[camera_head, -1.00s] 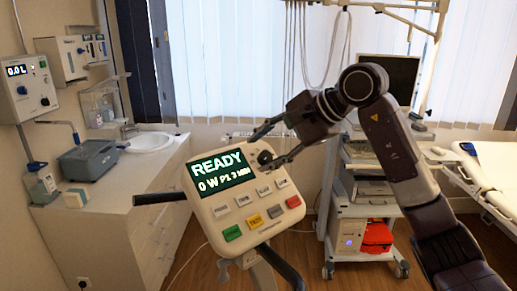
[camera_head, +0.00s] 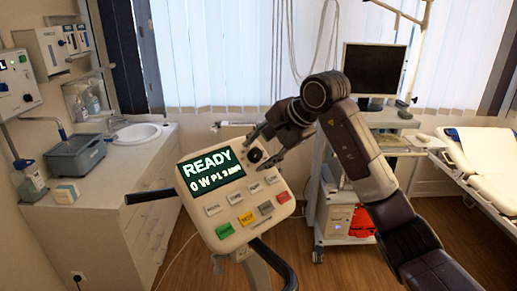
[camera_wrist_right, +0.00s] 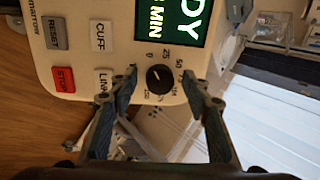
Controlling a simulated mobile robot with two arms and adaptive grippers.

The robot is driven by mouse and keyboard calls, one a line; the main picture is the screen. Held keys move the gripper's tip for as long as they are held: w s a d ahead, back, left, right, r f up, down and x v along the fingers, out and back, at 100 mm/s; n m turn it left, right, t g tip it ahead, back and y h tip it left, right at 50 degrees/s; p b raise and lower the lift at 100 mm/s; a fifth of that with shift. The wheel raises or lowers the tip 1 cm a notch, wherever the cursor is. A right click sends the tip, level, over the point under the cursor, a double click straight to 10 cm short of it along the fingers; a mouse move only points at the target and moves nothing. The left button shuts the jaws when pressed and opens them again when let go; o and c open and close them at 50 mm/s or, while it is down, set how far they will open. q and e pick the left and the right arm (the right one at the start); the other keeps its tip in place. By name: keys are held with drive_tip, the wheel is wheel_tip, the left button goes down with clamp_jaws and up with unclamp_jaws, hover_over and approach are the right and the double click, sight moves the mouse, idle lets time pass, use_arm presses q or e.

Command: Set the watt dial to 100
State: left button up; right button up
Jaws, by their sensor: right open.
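The watt dial (camera_wrist_right: 159,79) is a small black round knob on a white control panel (camera_wrist_right: 85,12), ringed by printed numbers that include 0, 25 and 50. In the head view the dial (camera_head: 255,155) sits right of the lit screen (camera_head: 211,171), which reads READY and 0 W. My right gripper (camera_wrist_right: 160,78) is open, with one finger on each side of the dial. A gap shows between each fingertip and the knob in the wrist view. In the head view the right gripper (camera_head: 262,149) comes to the dial from the upper right. My left gripper is not in view.
Close to the dial are push buttons, including a red STOP (camera_wrist_right: 64,79) and a green one (camera_head: 225,231). Dark handlebars (camera_head: 150,195) flank the panel. A counter with a sink (camera_head: 138,132) is left; a trolley with a monitor (camera_head: 375,70) and a bed (camera_head: 485,160) are right.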

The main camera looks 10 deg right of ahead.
drive_tip(key=c, duration=1.2)
drive_tip(key=shift+o, duration=0.2)
